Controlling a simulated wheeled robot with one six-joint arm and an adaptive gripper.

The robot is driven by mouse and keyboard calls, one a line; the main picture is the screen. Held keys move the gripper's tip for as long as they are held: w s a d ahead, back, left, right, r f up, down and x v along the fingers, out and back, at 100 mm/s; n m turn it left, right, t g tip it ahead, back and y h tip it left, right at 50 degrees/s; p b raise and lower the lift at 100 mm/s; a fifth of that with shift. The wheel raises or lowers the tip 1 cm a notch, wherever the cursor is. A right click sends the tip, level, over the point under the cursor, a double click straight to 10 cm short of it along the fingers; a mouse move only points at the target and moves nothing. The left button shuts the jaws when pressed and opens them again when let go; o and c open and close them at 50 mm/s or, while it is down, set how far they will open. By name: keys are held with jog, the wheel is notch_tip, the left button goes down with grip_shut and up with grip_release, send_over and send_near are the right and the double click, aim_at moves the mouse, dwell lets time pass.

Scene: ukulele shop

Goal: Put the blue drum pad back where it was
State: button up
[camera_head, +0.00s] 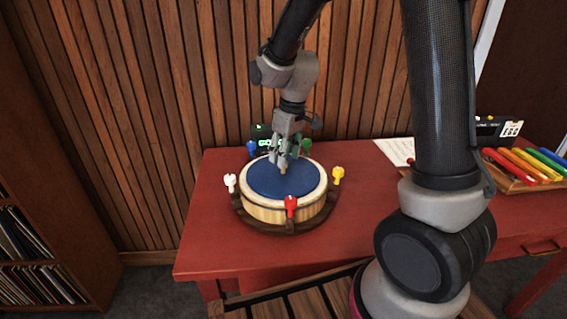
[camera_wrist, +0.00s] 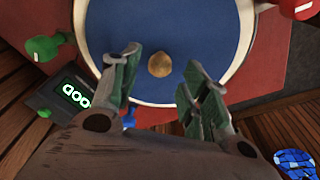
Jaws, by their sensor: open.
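The blue drum pad (camera_head: 272,184) is a round blue disc with a small tan knob (camera_wrist: 159,64) at its centre. It lies within the pale rim of a round wooden drum (camera_head: 262,214) on the red table. In the wrist view the blue pad (camera_wrist: 190,30) fills the upper middle. My gripper (camera_head: 284,163) points down just over the pad's middle. In the wrist view my gripper (camera_wrist: 160,80) has its fingers spread apart, with the knob seen between and slightly beyond them. I cannot tell the exact height gap.
White (camera_head: 230,183), red (camera_head: 291,206), yellow (camera_head: 338,175), blue (camera_head: 251,148) and green (camera_head: 306,146) pegs surround the drum. A small black box with a green display (camera_wrist: 75,95) stands behind. Coloured bars (camera_head: 525,166) and a paper (camera_head: 395,151) lie right. The table's left front is clear.

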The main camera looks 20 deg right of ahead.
aim_at(289, 175)
notch_tip(289, 175, up, 8)
jog(key=s, duration=0.1)
jog(key=s+d+r+m+t, duration=0.1)
jog(key=s+d+r+m, duration=0.2)
jog(key=s+d+r, duration=0.5)
jog(key=s+d+m+t+h, duration=0.1)
jog(key=s+d+m, duration=0.2)
jog(key=s, duration=1.1)
jog(key=d, duration=0.3)
jog(key=shift+s+d+r+m+t, duration=0.25)
jog(key=shift+d+r+m+t, duration=0.05)
jog(key=shift+r+m+t, duration=0.1)
